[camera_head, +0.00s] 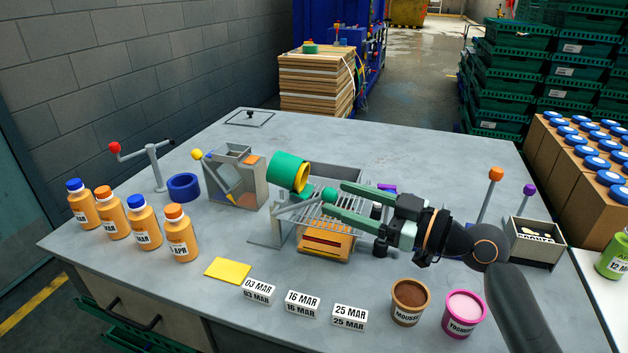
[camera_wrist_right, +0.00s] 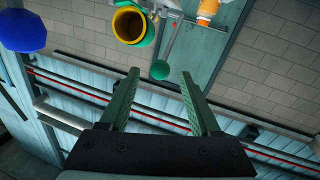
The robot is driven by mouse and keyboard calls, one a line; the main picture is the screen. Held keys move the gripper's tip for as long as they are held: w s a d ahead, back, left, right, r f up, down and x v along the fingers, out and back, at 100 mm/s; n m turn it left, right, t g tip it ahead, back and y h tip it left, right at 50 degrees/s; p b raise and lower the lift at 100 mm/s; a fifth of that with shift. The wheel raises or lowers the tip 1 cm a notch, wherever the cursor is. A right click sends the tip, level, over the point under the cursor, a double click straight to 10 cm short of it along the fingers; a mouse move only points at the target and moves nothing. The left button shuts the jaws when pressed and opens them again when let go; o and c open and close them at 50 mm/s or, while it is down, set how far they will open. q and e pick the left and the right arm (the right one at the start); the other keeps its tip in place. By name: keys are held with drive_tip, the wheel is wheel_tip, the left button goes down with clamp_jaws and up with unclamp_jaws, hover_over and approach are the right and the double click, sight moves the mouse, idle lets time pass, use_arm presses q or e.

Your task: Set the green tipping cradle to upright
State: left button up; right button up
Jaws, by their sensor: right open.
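The green tipping cradle (camera_head: 285,171) is a green cylinder with a yellow lining, mounted over a metal grate in the middle of the table. It lies tilted on its side, its open mouth facing right. My left gripper is not in view.
A grey hopper box (camera_head: 237,180) and blue ring (camera_head: 184,187) stand left of the cradle. Several orange bottles (camera_head: 146,222) line the left. Date cards (camera_head: 303,303), a mousse tub (camera_head: 410,302) and a yoghurt tub (camera_head: 464,314) are in front. The table's back is mostly clear.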

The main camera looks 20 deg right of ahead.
drive_tip(key=p+x, duration=0.1)
drive_tip(key=x, duration=0.5)
drive_tip(key=shift+w+a, duration=0.2)
drive_tip(key=shift+w, duration=0.1)
clamp_jaws()
idle(1.1)
